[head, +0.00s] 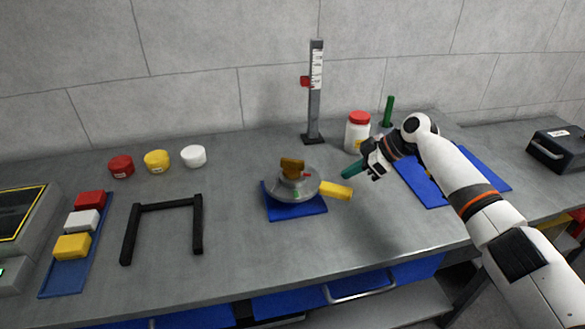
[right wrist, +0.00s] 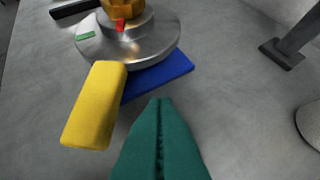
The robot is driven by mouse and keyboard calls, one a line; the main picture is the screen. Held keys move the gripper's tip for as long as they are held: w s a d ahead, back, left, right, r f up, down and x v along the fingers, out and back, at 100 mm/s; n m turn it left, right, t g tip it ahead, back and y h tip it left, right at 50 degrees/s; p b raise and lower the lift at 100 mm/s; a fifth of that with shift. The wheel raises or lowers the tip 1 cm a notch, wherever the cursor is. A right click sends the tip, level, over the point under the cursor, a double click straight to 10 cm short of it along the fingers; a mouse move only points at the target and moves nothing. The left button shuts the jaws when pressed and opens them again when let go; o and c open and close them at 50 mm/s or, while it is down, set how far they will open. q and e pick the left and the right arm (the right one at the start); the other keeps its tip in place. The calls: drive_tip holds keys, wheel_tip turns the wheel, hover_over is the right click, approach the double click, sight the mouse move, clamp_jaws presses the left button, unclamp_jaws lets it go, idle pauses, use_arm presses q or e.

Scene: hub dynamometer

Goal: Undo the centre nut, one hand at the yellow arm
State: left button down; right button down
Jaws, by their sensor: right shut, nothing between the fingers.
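The hub (head: 290,190) is a round grey metal disc on a blue mat (head: 298,211) in the middle of the table. A golden-brown centre nut (head: 292,166) stands on top of it. The yellow arm (head: 336,190) sticks out from the disc to the right. In the right wrist view the nut (right wrist: 122,8), the disc (right wrist: 150,40) and the yellow arm (right wrist: 95,105) show at the upper left. My right gripper (head: 349,173), with green fingers, is shut and empty beside the yellow arm, apart from it. Its fingers (right wrist: 158,110) meet in the wrist view. My left gripper is out of view.
A post with a scale (head: 315,95) and a red-lidded jar (head: 357,132) stand behind the hub. A black frame (head: 165,207), three round pots (head: 157,161) and a blue tray (head: 55,280) with coloured blocks are on the left. The table front of the hub is clear.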

drive_tip(key=shift+f, duration=3.1)
drive_tip(key=shift+r, duration=0.1)
drive_tip(key=shift+r, duration=0.8)
drive_tip(key=shift+s, duration=0.15)
drive_tip(key=shift+s+a, duration=0.25)
drive_tip(key=shift+s, duration=0.4)
drive_tip(key=shift+s+a, duration=0.25)
drive_tip(key=shift+s, duration=0.35)
drive_tip(key=shift+w+d, duration=0.25)
drive_tip(key=shift+w, duration=0.45)
